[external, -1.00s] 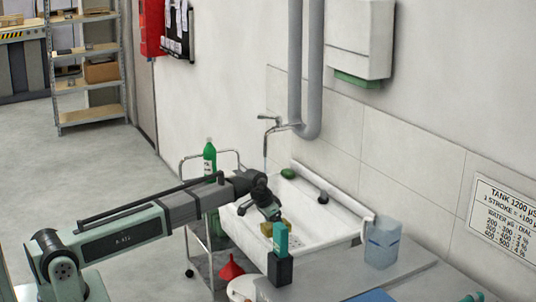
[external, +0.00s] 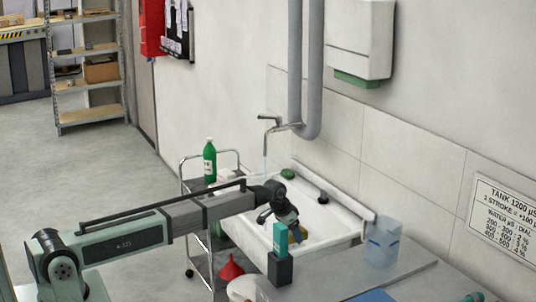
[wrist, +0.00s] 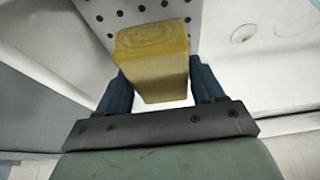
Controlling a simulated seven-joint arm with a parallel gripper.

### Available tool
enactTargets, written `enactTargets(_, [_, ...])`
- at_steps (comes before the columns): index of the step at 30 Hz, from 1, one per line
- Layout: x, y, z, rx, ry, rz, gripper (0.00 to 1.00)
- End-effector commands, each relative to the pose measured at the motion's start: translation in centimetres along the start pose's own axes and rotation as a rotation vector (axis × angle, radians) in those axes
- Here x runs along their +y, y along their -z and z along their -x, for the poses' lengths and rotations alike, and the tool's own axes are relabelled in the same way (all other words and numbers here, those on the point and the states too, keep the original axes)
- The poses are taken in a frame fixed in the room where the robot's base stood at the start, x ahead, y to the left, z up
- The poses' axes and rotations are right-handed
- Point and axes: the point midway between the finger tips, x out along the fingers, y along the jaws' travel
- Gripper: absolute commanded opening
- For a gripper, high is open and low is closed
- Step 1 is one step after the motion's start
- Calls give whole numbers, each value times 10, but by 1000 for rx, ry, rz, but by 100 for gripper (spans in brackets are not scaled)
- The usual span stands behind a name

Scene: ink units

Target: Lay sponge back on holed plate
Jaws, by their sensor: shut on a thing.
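The yellow sponge (wrist: 152,50) is between the two blue fingers of my gripper (wrist: 156,82), which is shut on it, in the wrist view. The white holed plate (wrist: 126,23), with rows of dark round holes, lies beyond the sponge, which covers part of it. I cannot tell whether the sponge touches the plate. In the external view my gripper (external: 292,228) is over the white sink (external: 343,234); the sponge is small and partly hidden there.
The tap (external: 272,125) runs a thin stream at the sink's back left. A green bar (external: 288,174) and a dark knob (external: 323,197) sit on the rear ledge. A teal bottle in a dark holder (external: 280,262) stands in front, and a clear jug (external: 383,242) stands right.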

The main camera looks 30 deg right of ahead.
Motion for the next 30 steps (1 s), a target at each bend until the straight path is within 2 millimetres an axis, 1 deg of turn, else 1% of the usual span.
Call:
enactTargets(5, [0,-5,-12,-1,0,0,43])
enactTargets(12, [0,-16,-37,-1,0,0,43])
enactTargets(25, [0,-17,-41,0,0,0,43])
enactTargets(26, [0,-17,-41,1,0,0,70])
enactTargets(30, [0,-17,-40,0,0,0,84])
